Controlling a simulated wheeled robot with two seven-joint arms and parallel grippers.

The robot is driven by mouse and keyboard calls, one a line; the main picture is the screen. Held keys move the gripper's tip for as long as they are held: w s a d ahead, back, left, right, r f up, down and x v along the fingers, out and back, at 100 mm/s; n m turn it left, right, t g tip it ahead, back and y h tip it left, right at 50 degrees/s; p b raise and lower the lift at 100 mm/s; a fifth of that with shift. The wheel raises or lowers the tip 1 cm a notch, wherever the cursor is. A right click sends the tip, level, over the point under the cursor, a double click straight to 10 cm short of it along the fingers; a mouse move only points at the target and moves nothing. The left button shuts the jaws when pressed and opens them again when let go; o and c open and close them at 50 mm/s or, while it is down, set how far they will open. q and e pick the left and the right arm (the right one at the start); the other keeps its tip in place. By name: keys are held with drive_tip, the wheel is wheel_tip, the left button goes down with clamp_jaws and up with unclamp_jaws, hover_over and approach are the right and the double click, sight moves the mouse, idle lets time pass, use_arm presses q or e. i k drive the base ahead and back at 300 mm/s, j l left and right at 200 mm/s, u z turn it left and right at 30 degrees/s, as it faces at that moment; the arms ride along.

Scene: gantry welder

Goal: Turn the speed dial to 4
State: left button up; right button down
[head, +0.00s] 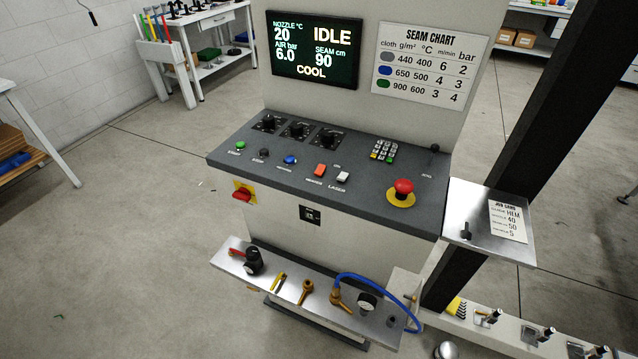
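Three black dials sit in a row at the back left of the console's dark sloped panel (260,165): a left dial (269,123), a middle dial (297,130) and a right dial (328,138). Their labels and pointer positions are too small to read, so I cannot tell which is the speed dial or where it is set. The screen (315,50) above shows IDLE, nozzle 20, air 6.0, seam 90 and COOL. The seam chart (430,64) lists m/min values 6, 4 and 3. Neither of my grippers is in view.
The panel also carries green (240,146), black and blue (290,160) buttons, two rockers, a keypad (384,150) and a red emergency stop (403,188). A red switch (243,193) is on the front. A shelf (285,292) with fittings juts out below. A dark post (540,130) stands right.

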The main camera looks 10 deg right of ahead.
sight(296, 128)
drive_tip(key=i+j+z, duration=0.35)
drive_tip(key=j+z, duration=0.15)
drive_tip(key=j, duration=0.25)
drive_tip(key=i+j+z, duration=0.1)
drive_tip(key=j+z, duration=0.15)
drive_tip(key=j, duration=0.15)
drive_tip(key=j+z, duration=0.25)
drive_tip(key=j, duration=0.2)
drive_tip(key=i, duration=0.05)
